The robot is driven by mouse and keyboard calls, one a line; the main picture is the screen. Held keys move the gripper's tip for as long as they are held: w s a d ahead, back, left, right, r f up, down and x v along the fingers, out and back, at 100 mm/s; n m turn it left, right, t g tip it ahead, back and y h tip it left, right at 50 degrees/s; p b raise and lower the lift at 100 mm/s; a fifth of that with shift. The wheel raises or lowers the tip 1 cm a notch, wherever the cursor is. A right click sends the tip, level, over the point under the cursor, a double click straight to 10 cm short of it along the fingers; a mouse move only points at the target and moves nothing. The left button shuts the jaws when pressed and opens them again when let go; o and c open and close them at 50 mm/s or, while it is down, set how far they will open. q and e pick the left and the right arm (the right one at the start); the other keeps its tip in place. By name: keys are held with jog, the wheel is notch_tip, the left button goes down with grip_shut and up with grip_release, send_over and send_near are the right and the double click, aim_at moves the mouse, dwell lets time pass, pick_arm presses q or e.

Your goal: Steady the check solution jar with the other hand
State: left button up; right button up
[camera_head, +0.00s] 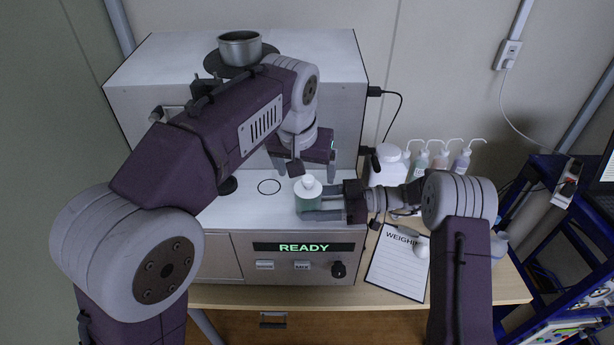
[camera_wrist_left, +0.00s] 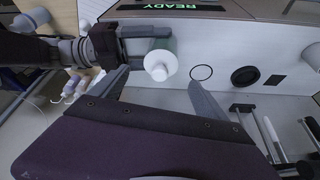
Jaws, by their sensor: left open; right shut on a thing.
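The check solution jar (camera_head: 308,187), pale green with a white cap, stands on the analyser's front ledge, above the READY display. My right gripper (camera_head: 321,204) comes in from the right and is shut on the jar's body. My left gripper (camera_head: 312,170) is open, above and just behind the jar, with its fingers pointing down. In the left wrist view the jar's white cap (camera_wrist_left: 160,66) shows between the two open left fingertips (camera_wrist_left: 158,86), which look apart from it. The right gripper's fingers (camera_wrist_left: 142,45) reach the jar there. The jar's lower body is partly hidden.
A black ring mark (camera_head: 269,187) lies on the ledge left of the jar. The analyser (camera_head: 220,258) has a READY display (camera_head: 304,247) and a knob. A metal pan (camera_head: 240,47) sits on top. Wash bottles (camera_head: 440,160) and a WEIGHING clipboard (camera_head: 398,262) are at right.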

aim_at(308, 179)
pick_arm(q)
jog(key=x, duration=0.5)
jog(key=shift+w+f, duration=0.1)
jog(key=shift+f, duration=0.1)
pick_arm(e)
jog(key=shift+f, duration=0.2)
pick_arm(q)
jog(key=c, duration=1.8)
jog(key=o, duration=0.9)
jog(key=c, duration=0.7)
jog(key=shift+r, duration=0.15)
jog(key=shift+c, duration=0.3)
jog(key=shift+r, duration=0.55)
jog(key=shift+r, duration=1.85)
jog(key=shift+a, duration=0.1)
